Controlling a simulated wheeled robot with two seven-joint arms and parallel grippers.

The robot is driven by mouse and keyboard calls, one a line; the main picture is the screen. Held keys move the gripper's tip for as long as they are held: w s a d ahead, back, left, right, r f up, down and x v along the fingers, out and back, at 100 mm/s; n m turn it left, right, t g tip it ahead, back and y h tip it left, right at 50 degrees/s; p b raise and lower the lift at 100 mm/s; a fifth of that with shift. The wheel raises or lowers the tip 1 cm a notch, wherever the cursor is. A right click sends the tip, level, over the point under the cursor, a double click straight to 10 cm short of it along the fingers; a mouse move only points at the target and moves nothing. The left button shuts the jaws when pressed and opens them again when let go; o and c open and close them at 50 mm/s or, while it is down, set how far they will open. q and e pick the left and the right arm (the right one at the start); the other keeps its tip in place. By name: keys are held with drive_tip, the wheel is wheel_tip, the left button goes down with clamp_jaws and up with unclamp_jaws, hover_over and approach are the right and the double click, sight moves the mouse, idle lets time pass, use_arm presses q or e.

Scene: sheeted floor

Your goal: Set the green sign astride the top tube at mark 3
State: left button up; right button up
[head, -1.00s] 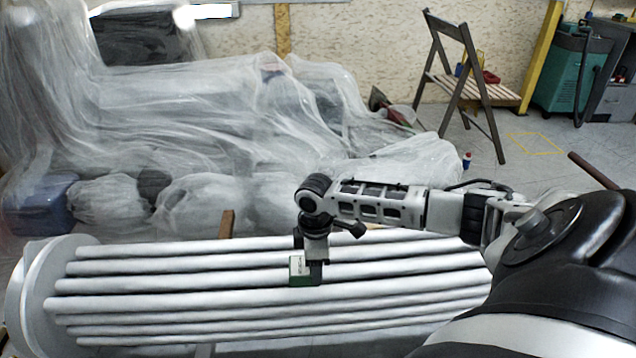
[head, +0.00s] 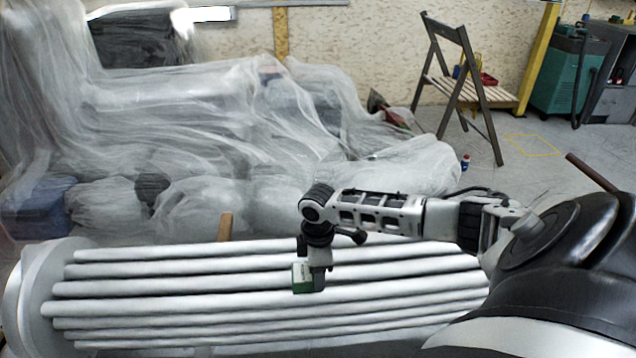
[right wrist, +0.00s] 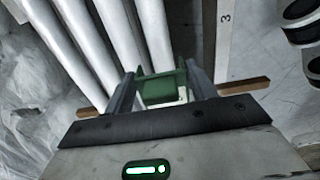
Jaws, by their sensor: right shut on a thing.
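I cannot tell whether the sign touches a tube. The sign's far side and most of the fingers are hidden in the head view. My left gripper is not in view.
A grey end disc (head: 35,295) holds the tubes at the left. A wooden bar (head: 225,227) sticks up behind them. Plastic-covered things (head: 220,140) fill the back left. A folding chair (head: 465,85) and a teal machine (head: 570,70) stand at the back right.

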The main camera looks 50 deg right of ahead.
drive_tip(key=shift+f, duration=0.65)
drive_tip(key=shift+f+b, duration=0.85)
drive_tip(key=shift+f, duration=0.4)
drive_tip(key=shift+f+b, duration=0.7)
drive_tip(key=shift+f, duration=0.8)
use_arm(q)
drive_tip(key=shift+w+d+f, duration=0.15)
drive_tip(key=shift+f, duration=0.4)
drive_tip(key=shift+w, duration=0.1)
use_arm(e)
drive_tip(key=o, duration=1.1)
drive_tip(key=shift+r, duration=0.1)
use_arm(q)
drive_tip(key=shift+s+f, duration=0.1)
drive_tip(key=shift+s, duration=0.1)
use_arm(e)
drive_tip(key=shift+w+d, duration=0.1)
